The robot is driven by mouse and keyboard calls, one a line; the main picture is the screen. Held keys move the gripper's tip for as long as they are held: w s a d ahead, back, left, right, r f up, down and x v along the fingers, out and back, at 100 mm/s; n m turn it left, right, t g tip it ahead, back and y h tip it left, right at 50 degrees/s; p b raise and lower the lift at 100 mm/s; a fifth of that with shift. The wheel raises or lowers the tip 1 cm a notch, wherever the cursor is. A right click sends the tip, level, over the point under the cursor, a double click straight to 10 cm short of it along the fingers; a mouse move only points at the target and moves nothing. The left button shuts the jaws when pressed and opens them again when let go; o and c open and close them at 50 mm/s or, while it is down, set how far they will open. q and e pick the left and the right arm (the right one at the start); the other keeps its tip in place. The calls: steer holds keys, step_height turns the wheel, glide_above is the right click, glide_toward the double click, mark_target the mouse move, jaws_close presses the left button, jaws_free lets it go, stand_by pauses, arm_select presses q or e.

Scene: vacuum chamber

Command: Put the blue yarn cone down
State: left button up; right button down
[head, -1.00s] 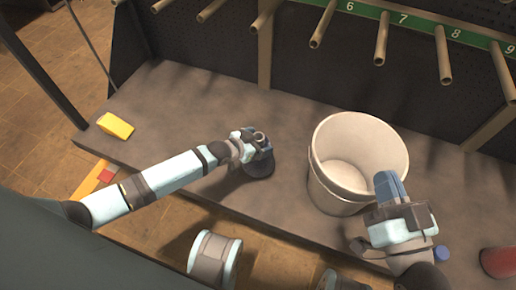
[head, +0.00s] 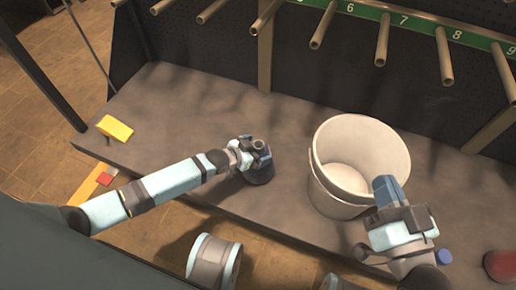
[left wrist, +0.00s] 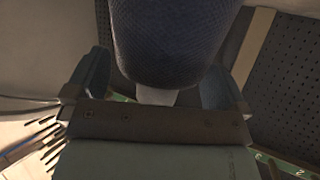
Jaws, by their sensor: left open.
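The blue yarn cone (head: 261,175) is dark blue and stands on the grey bench top, left of the white bucket; in the head view my left gripper (head: 257,149) partly hides it. In the left wrist view the cone (left wrist: 170,40) fills the space between the two spread fingers of my left gripper (left wrist: 156,68). The left gripper is open around the cone, with a gap visible at the left finger. My right gripper (head: 386,190) is in front of the bucket's right side. Its fingers overlap in this view, so I cannot tell their opening.
The white bucket (head: 332,188) stands close to the right gripper. A yellow block (head: 115,128) lies at the bench's left end. Numbered pegs (head: 383,40) stick out from the back panel. A spool (head: 214,262) is below the front edge. A red object (head: 499,265) is at right.

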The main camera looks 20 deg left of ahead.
arm_select(q)
steer(key=p+v, duration=0.3)
steer(key=v, duration=0.8)
steer(key=shift+p, duration=0.35)
arm_select(e)
steer(key=shift+d+r+m+t+h, duration=0.3)
steer(key=shift+d+r+h, duration=0.15)
steer(key=shift+r, duration=0.45)
arm_select(q)
steer(key=shift+s, duration=0.1)
